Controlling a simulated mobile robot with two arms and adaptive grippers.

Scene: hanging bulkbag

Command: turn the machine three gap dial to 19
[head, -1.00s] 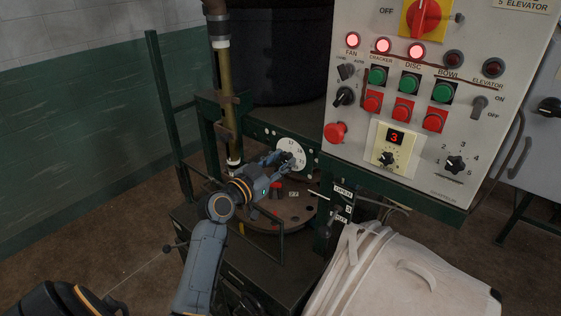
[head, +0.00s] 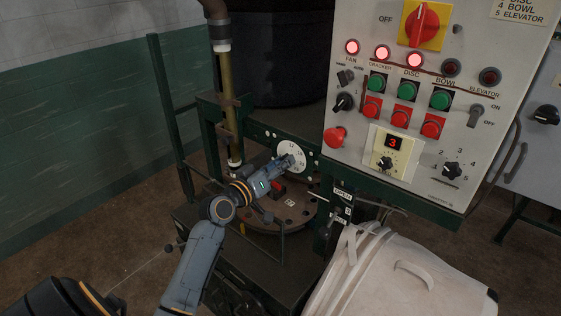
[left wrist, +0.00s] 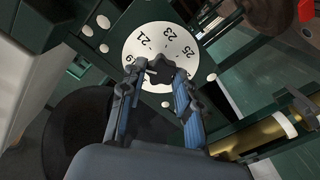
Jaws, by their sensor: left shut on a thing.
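The gap dial (head: 291,148) is a round white plate with dark numbers on the green machine frame. It also shows in the left wrist view (left wrist: 146,46), where 21, 23 and 25 can be read and 19 is partly visible at the left. My left gripper (head: 284,161) reaches the dial from the lower left. In the left wrist view my left gripper (left wrist: 161,74) has its two fingers shut on the dark knob (left wrist: 160,67) at the dial's centre. The fingers hide part of the dial, and I cannot tell exactly which number the knob marks. My right gripper is out of view.
A control panel (head: 470,105) with lit lamps, buttons and a display reading 3 stands right of the dial. A round plate (head: 298,211) lies below my left gripper. A brass-coloured pipe (head: 230,105) rises at the left.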

